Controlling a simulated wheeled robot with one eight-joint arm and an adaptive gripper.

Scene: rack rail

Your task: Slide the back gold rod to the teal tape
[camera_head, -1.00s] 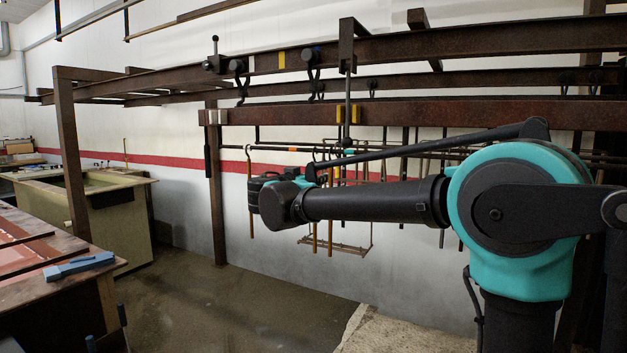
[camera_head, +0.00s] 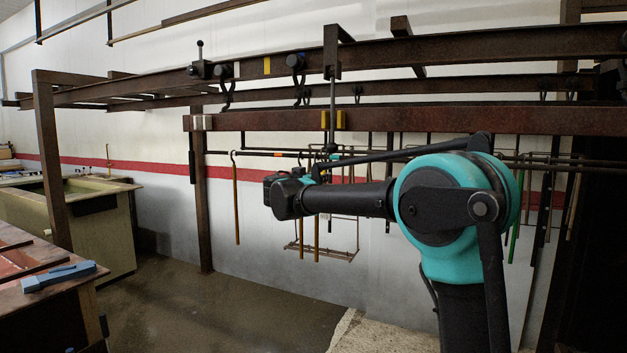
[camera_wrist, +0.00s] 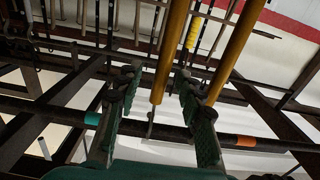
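A second gold rod (camera_wrist: 236,50) is just right of the right finger. A dark rail crosses behind, with teal tape (camera_wrist: 92,118) at left and orange tape (camera_wrist: 238,141) at right. In the head view, a gold rod (camera_head: 237,205) hangs at left, and two more, one of them here (camera_head: 316,240), hang below my wrist, which hides their tops and my fingers.
A rusty beam frame (camera_head: 400,119) with hooks and clamps spans above. A wire rack (camera_head: 325,251) hangs behind the rods, near the white wall. Several dark bars hang at right. A bench with a blue tool (camera_head: 60,275) is at lower left. Floor below is open.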

